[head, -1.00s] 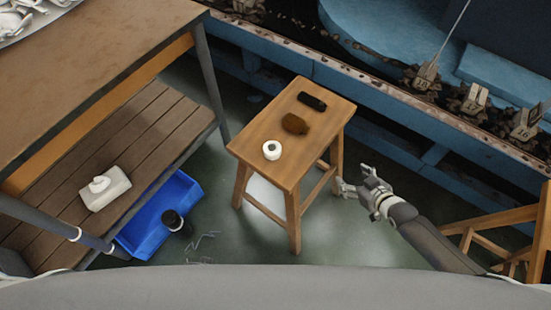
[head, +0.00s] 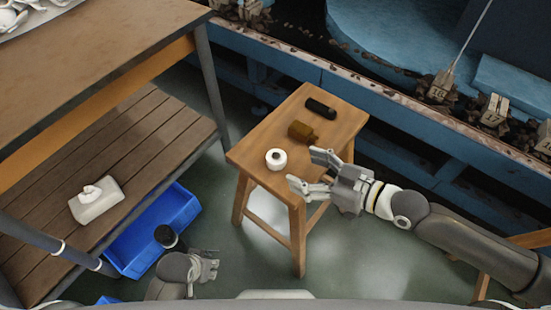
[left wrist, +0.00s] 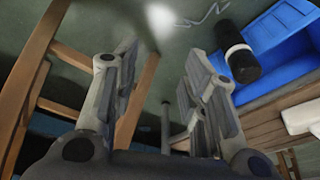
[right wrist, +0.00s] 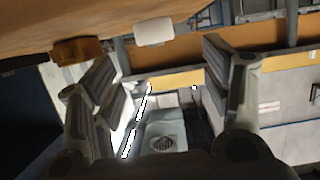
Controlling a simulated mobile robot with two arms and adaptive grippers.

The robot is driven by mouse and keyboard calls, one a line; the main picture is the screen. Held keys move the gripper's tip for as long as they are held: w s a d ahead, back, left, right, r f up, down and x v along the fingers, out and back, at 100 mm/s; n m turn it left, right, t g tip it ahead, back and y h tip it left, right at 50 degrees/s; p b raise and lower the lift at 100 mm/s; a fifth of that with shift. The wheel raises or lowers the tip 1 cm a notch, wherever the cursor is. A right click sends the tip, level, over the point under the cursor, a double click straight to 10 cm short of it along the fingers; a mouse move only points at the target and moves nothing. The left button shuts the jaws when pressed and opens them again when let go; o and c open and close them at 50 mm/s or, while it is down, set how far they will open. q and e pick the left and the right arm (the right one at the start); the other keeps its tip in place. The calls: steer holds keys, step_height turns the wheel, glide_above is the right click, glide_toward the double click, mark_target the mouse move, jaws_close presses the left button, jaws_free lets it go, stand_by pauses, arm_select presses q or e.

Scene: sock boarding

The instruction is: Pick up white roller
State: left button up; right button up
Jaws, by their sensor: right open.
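The white roller (head: 276,159) stands near the front left end of the wooden stool's top (head: 268,178). Its dark centre hole faces up. The right wrist view also shows a white cylinder (right wrist: 154,32) on the stool edge, in the gap between the fingers. My right gripper (head: 305,170) is open and empty, just right of the roller, with its fingers pointing toward it and not around it. My left gripper (head: 210,264) is low at the bottom of the head view, well away from the roller. In the left wrist view its fingers (left wrist: 165,75) are apart with nothing between them.
A brown block (head: 303,131) and a black cylinder (head: 320,109) lie farther back on the stool. On the left are a workbench with a lower shelf (head: 130,150), a tissue box (head: 96,203), a blue bin (head: 165,222) and a black bottle (head: 168,238). Blue machinery (head: 290,72) runs behind the stool.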

mark_target(278, 157)
steer(key=shift+x, duration=1.4)
steer(key=x, duration=0.5)
steer(key=shift+w+d+b, duration=0.15)
steer(key=shift+d+b, duration=0.05)
steer(key=shift+b, duration=0.2)
arm_select(q)
steer(key=r, duration=0.3)
steer(key=shift+w, duration=0.2)
arm_select(e)
steer(key=c, duration=1.2)
